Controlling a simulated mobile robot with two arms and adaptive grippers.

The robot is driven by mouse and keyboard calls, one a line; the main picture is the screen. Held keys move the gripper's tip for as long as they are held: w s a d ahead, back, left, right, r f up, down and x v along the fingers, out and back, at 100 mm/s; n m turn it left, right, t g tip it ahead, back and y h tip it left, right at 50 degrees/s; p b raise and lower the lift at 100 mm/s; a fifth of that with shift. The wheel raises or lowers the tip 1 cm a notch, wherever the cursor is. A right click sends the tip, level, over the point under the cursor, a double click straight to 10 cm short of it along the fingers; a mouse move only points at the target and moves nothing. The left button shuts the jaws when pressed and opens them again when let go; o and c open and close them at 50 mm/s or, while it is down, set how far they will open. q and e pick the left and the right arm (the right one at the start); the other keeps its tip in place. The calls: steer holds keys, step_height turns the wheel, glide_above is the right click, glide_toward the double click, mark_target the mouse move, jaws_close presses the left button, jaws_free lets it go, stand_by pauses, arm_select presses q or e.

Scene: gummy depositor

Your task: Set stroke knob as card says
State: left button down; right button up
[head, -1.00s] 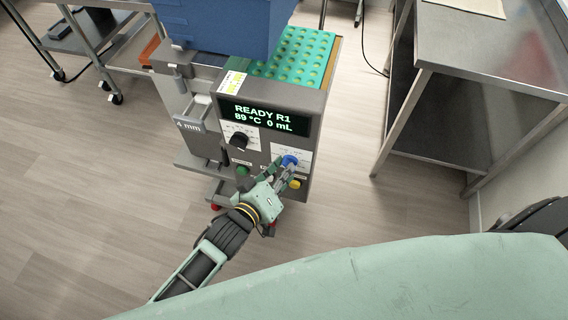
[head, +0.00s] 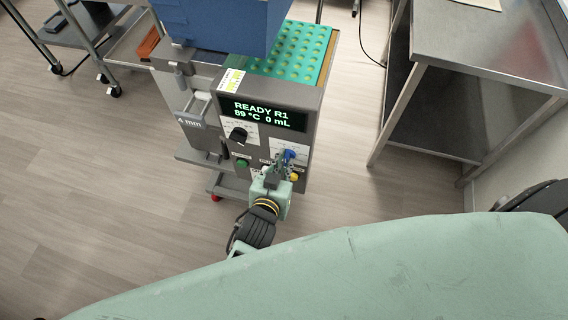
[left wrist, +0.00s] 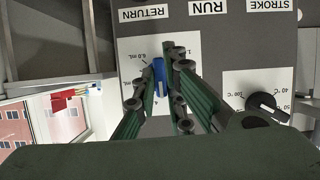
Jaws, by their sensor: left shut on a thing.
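The blue knob (head: 289,155) is on the lower right of the machine's front panel. It also shows in the left wrist view (left wrist: 159,70), on a white scale plate with mL marks. My left gripper (head: 283,162) is shut on the blue knob, with a finger on each side of it. The fingers hide part of the knob and its scale. A white and yellow card (head: 232,80) is on the panel's upper left; its writing is too small to read. The display (head: 264,113) reads READY R1, 89 °C, 0 mL. My right gripper is not in view.
A black knob (head: 238,135) with a °C scale sits left of the blue one. A green button (head: 242,163) and a yellow button (head: 294,177) are close below. A teal mold tray (head: 300,50) lies on top. A steel table (head: 460,40) stands right; floor between is clear.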

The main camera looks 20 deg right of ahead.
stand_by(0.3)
arm_select(q)
steer(key=c, duration=1.8)
jaws_free()
steer(key=v, duration=1.2)
steer(key=shift+s, duration=0.1)
